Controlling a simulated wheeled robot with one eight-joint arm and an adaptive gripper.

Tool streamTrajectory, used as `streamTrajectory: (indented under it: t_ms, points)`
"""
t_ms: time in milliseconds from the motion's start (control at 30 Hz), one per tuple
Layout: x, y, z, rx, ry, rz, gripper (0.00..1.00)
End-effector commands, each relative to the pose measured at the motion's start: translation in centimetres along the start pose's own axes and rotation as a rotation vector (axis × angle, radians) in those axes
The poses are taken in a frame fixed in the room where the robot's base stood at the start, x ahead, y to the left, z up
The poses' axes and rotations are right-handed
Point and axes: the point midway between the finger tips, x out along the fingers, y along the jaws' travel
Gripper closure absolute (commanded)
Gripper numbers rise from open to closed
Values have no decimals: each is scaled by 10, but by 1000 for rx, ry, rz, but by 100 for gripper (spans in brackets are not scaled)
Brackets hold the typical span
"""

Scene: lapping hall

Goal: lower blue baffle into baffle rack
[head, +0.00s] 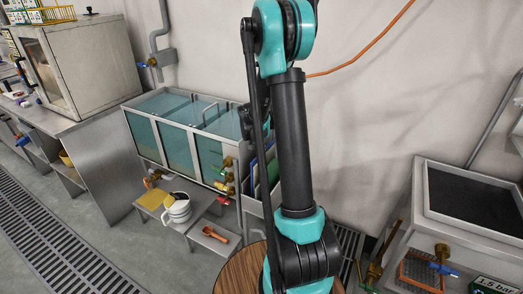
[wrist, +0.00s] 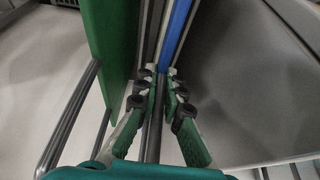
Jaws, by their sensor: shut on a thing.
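The blue baffle (wrist: 178,34) shows in the wrist view as a narrow blue strip seen along its edge, running down to my fingertips. My gripper (wrist: 161,84) is shut on it, with fingers on both sides. Grey metal strips run alongside the blue one. In the head view the baffle rack (head: 252,206) stands at the right end of the glass tank, partly hidden behind my arm. Upright green and blue panels show there. My gripper is not clearly visible in that view. I cannot tell how deep the blue baffle sits in the rack.
A green panel (wrist: 113,40) stands close left of my fingers, with metal rails (wrist: 70,120) farther left. The glass tank (head: 180,135) has brass valves (head: 228,175) at its right end. A dark-topped basin (head: 470,205) is at right.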

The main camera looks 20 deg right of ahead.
Motion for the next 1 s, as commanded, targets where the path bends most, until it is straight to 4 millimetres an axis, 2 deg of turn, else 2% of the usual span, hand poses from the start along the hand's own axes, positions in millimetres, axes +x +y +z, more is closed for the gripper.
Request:
streamTrajectory:
  t_ms: [433,467,633,1000]
  points:
    - [3,0,1,0,0,0,100]
    - [3,0,1,0,0,0,88]
    - [3,0,1,0,0,0,68]
    - [0,0,2,0,-1,0,68]
